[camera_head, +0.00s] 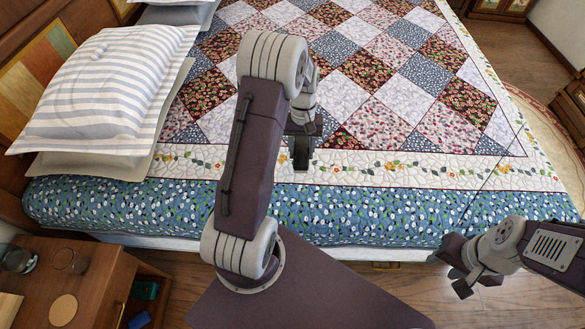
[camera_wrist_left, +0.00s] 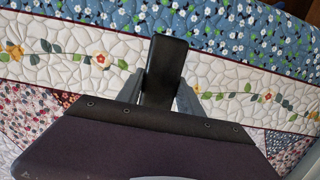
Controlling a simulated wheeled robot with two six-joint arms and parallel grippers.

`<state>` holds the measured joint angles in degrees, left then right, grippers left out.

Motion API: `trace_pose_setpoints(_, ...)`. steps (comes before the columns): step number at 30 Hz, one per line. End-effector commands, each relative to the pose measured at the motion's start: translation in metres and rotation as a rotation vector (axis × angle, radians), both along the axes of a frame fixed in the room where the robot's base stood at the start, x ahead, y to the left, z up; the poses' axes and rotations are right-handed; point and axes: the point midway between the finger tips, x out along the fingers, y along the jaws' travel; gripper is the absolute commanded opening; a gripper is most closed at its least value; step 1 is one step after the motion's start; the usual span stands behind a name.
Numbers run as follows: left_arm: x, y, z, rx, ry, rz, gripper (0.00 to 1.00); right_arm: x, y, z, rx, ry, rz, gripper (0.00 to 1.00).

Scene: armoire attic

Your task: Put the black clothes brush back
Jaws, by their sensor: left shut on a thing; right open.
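The black clothes brush (camera_head: 301,155) is held above the edge of the quilted bed, in my left gripper (camera_head: 303,128). The left wrist view shows it as a dark, oblong block (camera_wrist_left: 166,58) standing out between the two fingers of that gripper (camera_wrist_left: 167,90), which are shut on it. Its lower part is hidden by the gripper body. My right gripper (camera_head: 463,283) is open and empty, low at the right, beside the bed and over the wooden floor.
The bed with its patchwork quilt (camera_head: 400,150) fills the middle; striped pillows (camera_head: 105,80) lie at its left. A wooden nightstand (camera_head: 92,285) stands at the lower left, with glasses (camera_head: 70,262), a round coaster (camera_head: 63,310) and an open compartment holding a blue-green item (camera_head: 145,290).

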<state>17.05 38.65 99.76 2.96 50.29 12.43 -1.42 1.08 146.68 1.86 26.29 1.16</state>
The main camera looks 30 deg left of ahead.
Motion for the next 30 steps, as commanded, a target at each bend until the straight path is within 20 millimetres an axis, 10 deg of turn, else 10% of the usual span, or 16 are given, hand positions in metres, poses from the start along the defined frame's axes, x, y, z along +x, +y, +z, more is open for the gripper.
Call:
trace_pose_setpoints(7, -0.033, 0.015, -0.022, 0.0, 0.0, 0.001, 0.0, 0.0, 0.0, -0.006, 0.0, 0.0, 0.0, 0.41)
trace_pose_setpoints(30, -0.035, 0.016, -0.066, 0.0, -0.001, -0.001, 0.0, 0.0, 0.0, -0.015, 0.0, 0.0, 0.0, 0.41)
